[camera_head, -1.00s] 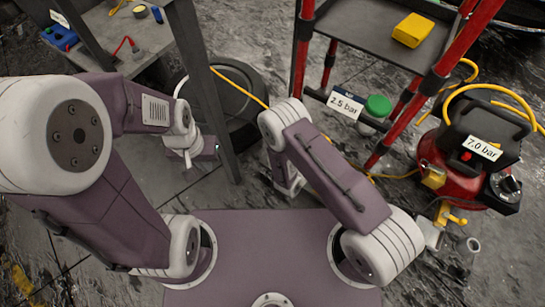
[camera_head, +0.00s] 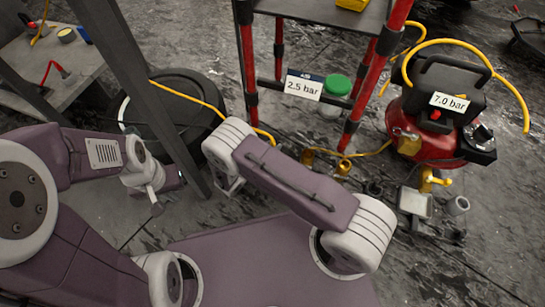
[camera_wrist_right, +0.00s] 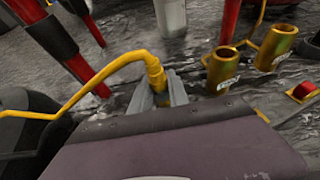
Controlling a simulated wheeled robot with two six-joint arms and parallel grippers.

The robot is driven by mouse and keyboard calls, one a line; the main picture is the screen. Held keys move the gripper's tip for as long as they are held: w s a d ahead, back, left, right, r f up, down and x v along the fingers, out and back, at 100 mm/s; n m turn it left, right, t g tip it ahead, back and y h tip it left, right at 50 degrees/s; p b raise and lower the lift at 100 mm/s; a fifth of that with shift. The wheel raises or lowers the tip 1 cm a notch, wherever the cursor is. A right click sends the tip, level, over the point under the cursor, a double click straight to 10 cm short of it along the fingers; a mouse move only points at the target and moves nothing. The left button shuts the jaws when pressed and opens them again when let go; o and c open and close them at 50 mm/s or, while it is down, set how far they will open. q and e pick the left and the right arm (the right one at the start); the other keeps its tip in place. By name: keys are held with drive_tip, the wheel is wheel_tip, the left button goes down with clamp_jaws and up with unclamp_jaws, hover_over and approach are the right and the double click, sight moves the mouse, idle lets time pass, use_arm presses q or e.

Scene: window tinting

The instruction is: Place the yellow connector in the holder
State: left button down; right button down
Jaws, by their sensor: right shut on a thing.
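The yellow connector (camera_wrist_right: 157,78) sits on the end of a yellow hose in the right wrist view. My right gripper (camera_wrist_right: 160,98) is shut on it, with the grey fingers on either side. In the head view my right gripper is mostly hidden behind my forearm. Two open brass cups, seemingly the holder (camera_wrist_right: 222,68), stand on the floor to the right of the connector, apart from it. They also show small in the head view (camera_head: 310,157). My left gripper (camera_head: 155,206) hangs empty-looking at the left; its fingers are too small to judge.
A red-legged cart (camera_head: 247,60) stands behind, with a 2.5 bar sign (camera_head: 303,87) and a green-lidded pot (camera_head: 335,93). A red compressor (camera_head: 430,140) marked 7.0 bar is at right. A grey workbench (camera_head: 40,70) is at left. Small parts lie below the compressor.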

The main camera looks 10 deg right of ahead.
wheel_tip(320, 180, down, 4)
drive_tip(key=b, duration=0.4)
drive_tip(key=shift+f, duration=0.2)
drive_tip(key=shift+r, duration=0.25)
drive_tip(key=shift+f, duration=0.15)
drive_tip(key=c, duration=1.3)
unclamp_jaws()
drive_tip(key=shift+o, duration=0.2)
